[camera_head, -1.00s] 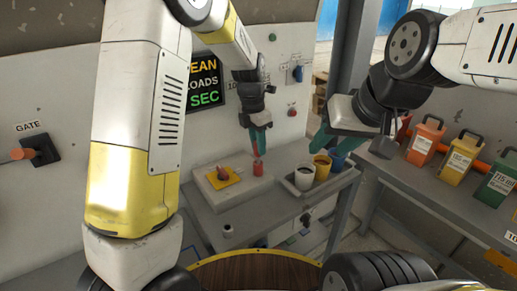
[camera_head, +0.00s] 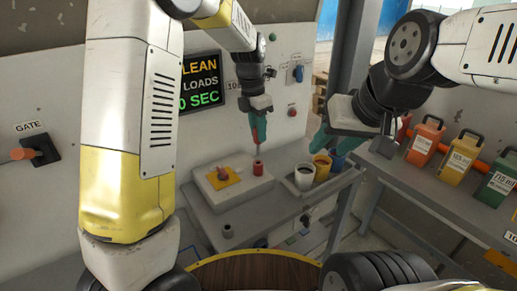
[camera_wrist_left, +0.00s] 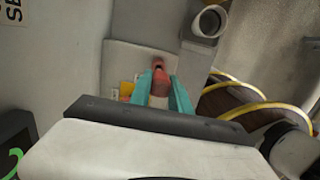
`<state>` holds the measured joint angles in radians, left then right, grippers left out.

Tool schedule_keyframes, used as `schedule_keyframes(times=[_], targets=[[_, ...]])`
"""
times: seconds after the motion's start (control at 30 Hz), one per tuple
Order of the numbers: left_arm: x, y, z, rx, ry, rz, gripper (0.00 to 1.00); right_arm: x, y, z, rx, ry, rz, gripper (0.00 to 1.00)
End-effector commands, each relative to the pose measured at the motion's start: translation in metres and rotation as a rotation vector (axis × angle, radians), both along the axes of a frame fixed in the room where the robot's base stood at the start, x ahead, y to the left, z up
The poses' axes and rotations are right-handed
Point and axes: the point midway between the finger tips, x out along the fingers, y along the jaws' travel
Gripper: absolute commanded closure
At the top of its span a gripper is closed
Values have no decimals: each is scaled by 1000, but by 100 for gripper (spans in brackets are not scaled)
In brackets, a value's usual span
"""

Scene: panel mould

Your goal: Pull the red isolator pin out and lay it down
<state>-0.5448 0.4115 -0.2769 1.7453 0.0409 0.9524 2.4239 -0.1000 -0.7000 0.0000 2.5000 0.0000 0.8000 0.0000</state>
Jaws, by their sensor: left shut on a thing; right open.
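My left gripper (camera_head: 258,138) has its teal fingers pointing down, above the pale block (camera_head: 262,184). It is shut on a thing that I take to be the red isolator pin. In the left wrist view the red pin (camera_wrist_left: 158,76) shows between the teal fingers, with a paler part nearer the palm. In the head view a red cylinder (camera_head: 258,169) stands upright on the block, directly below the fingertips. A thin dark shaft seems to link the two; whether they touch I cannot tell. My right gripper (camera_head: 334,143) is open and empty, at the right.
A yellow plate with a red knob (camera_head: 222,177) sits on the block's left part. A tray (camera_head: 318,186) at right holds white and yellow cups. Coloured canisters (camera_head: 461,158) line the right-hand shelf.

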Motion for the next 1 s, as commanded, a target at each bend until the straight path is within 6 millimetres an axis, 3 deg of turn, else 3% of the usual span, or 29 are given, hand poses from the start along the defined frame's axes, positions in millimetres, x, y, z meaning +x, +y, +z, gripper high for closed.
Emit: schedule_keyframes(times=[0.57, 1.0], targets=[[0, 0, 2, -1, -1, 0, 100, 0, 0, 0, 0, 0, 0, 56], [1, 0, 34, -1, -3, 0, 100, 0, 0, 0, 0, 0, 0, 56]])
